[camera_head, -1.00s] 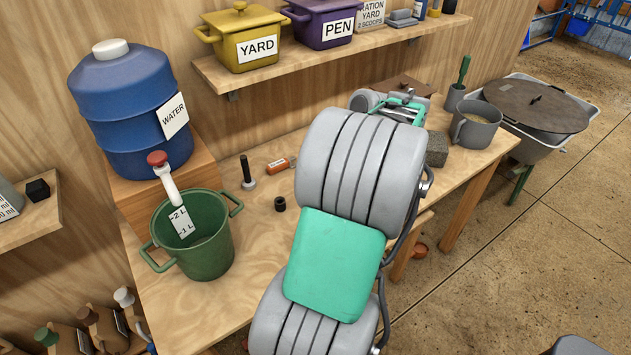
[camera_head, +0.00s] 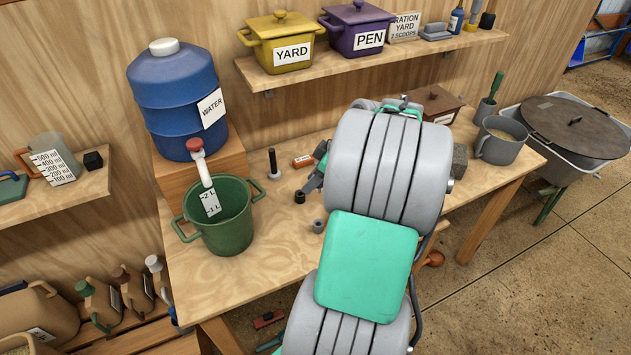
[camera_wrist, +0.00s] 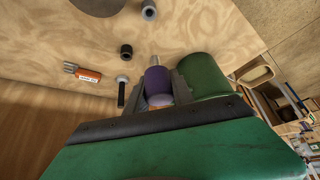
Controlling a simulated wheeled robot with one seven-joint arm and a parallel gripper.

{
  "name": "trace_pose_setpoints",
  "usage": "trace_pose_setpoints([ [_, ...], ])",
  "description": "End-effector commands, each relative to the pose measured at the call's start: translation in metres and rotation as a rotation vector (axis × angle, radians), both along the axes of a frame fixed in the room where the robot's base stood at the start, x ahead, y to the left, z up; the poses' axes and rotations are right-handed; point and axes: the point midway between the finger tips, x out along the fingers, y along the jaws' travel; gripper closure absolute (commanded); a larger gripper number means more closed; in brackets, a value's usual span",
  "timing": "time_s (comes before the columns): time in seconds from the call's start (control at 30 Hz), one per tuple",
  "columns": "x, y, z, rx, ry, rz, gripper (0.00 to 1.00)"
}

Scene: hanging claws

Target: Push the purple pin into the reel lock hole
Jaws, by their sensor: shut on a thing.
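My gripper (camera_wrist: 160,90) is shut on the purple pin (camera_wrist: 157,80), seen in the wrist view between the two fingers with its pale tip pointing away from me. In the head view only a dark part of my gripper (camera_head: 312,182) shows at the left side of my arm, above the workbench; the purple pin cannot be made out there. I cannot identify a reel or its lock hole in either view; my arm covers part of the bench in the head view.
The green pot (camera_head: 222,232) stands on the bench near the blue water tank (camera_head: 168,95). A grey mug (camera_head: 500,142) is at the right.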

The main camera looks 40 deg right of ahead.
Motion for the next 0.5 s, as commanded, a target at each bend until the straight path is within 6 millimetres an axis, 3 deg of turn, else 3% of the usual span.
trace_pose_setpoints([
  [0.23,-0.001,0.0,-0.003,0.0,0.0,0.001,1.0],
  [0.5,-0.001,-0.001,-0.032,0.0,0.0,-0.001,1.0],
])
